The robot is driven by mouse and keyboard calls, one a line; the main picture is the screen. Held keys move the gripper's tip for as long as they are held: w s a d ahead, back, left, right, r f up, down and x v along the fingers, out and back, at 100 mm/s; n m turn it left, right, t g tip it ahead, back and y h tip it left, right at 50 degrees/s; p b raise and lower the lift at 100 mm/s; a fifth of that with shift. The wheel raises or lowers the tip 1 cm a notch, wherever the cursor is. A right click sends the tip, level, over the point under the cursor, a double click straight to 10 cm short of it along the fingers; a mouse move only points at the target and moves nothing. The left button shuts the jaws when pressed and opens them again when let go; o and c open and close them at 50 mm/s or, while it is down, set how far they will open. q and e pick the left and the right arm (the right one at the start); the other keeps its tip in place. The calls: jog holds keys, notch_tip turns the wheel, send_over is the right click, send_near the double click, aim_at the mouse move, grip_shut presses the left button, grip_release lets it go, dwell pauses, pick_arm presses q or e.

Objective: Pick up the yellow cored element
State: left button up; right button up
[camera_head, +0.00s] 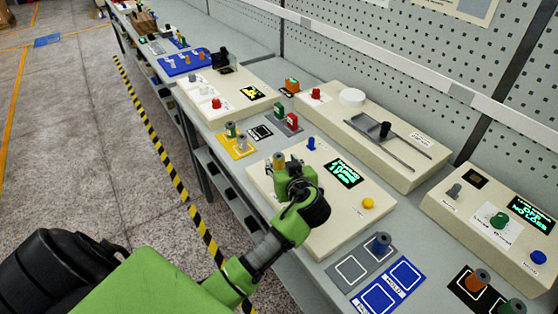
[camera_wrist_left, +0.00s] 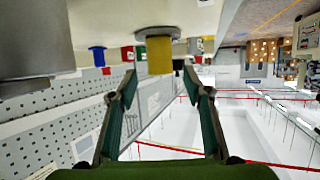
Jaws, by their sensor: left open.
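The yellow cored element (camera_wrist_left: 160,55) shows in the left wrist view against a pale round disc (camera_wrist_left: 142,36), in line with the gap between my fingers. In the head view a small yellow-brown cylinder (camera_head: 280,160), probably the same element, shows just behind my gripper on the beige machine with the green display. My left gripper (camera_head: 287,172) is over that machine, its fingers partly hidden by its own body. In the left wrist view the gripper (camera_wrist_left: 160,85) is open and empty, one finger on each side of the element's line. My right gripper is not in view.
A blue button (camera_head: 311,143) and a yellow button (camera_head: 368,203) stand on the same machine. A pegboard wall lies behind the bench.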

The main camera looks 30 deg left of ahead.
aim_at(280, 161)
pick_arm(q)
jog(key=p+x, duration=0.1)
jog(key=x, duration=0.3)
jog(key=shift+f+p, duration=0.1)
jog(key=shift+p, duration=0.3)
jog(key=shift+w+a+f, duration=0.2)
jog(key=shift+a+f, duration=0.05)
jog(key=shift+f, duration=0.05)
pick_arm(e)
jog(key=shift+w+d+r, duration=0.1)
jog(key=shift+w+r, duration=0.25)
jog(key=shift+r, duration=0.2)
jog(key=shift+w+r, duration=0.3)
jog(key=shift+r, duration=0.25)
pick_arm(q)
jog(key=c, duration=1.2)
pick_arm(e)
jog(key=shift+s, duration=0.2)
